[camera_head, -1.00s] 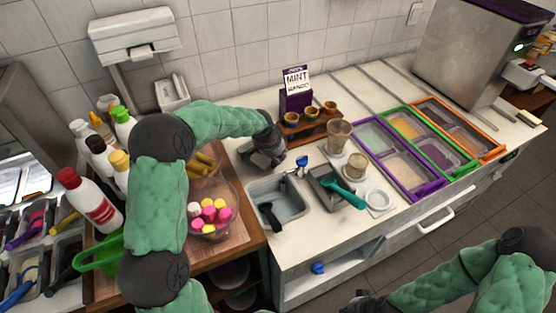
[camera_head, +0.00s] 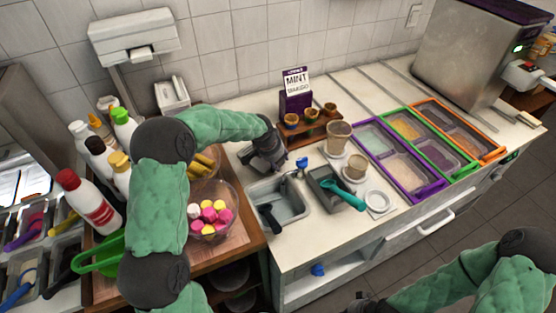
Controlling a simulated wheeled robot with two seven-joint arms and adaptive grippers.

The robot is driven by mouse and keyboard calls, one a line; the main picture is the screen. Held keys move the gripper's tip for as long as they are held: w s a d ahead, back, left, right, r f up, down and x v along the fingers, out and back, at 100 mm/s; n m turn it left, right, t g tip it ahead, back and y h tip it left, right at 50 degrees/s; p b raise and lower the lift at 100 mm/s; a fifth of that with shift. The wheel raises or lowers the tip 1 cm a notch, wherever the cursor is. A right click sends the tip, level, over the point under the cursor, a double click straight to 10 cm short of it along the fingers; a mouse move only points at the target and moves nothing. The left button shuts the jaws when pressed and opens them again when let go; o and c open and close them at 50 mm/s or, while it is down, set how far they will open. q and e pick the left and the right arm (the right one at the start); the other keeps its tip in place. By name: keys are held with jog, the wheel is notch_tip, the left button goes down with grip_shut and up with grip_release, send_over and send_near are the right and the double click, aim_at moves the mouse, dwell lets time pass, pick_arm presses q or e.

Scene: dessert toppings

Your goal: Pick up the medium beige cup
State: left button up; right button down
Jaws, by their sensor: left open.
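Two stacks or single beige cups stand on the counter in white ring holders: a taller one (camera_head: 338,136) at the back and a shorter one (camera_head: 355,166) in front of it. I cannot tell for sure which is the medium one. My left gripper (camera_head: 284,169) is open and empty, pointing down at the back edge of the small sink, left of both cups and apart from them. Its fingers are small and dark here. My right gripper (camera_head: 364,302) shows only partly at the bottom edge, far below the cups; its jaws are not clear.
A sink (camera_head: 289,205) and a grey tub with a teal scoop (camera_head: 343,194) lie in front of the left gripper. A wooden stand (camera_head: 316,131) with small brown cups is behind. Topping trays (camera_head: 438,183) are at the right. An empty white ring (camera_head: 378,200) is near the front.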

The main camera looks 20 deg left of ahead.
pick_arm(q)
jog(key=p+v, duration=0.2)
jog(key=v, duration=0.9)
jog(key=shift+p, duration=0.3)
jog(key=shift+o, duration=0.9)
jog(key=shift+s+r, duration=0.1)
jog(key=shift+r, duration=0.3)
jog(key=o, duration=0.5)
jog(key=shift+r, duration=0.2)
jog(key=o, duration=0.4)
jog(key=shift+a+r+p, duration=0.1)
jog(key=shift+r+p, duration=0.05)
jog(key=shift+p, duration=0.3)
jog(key=w+a+r+m+g+y+p, duration=0.2)
jog(key=w+a+m+g+p, duration=0.45)
jog(key=p, duration=0.95)
jog(key=shift+t, duration=0.65)
jog(key=shift+w+a+f+p, duration=0.1)
jog(key=shift+w+f+p, duration=0.1)
jog(key=shift+f, duration=2.6)
jog(key=shift+w+a+f+p, duration=0.1)
jog(key=shift+w+f+p, duration=0.1)
jog(key=shift+f, duration=2.6)
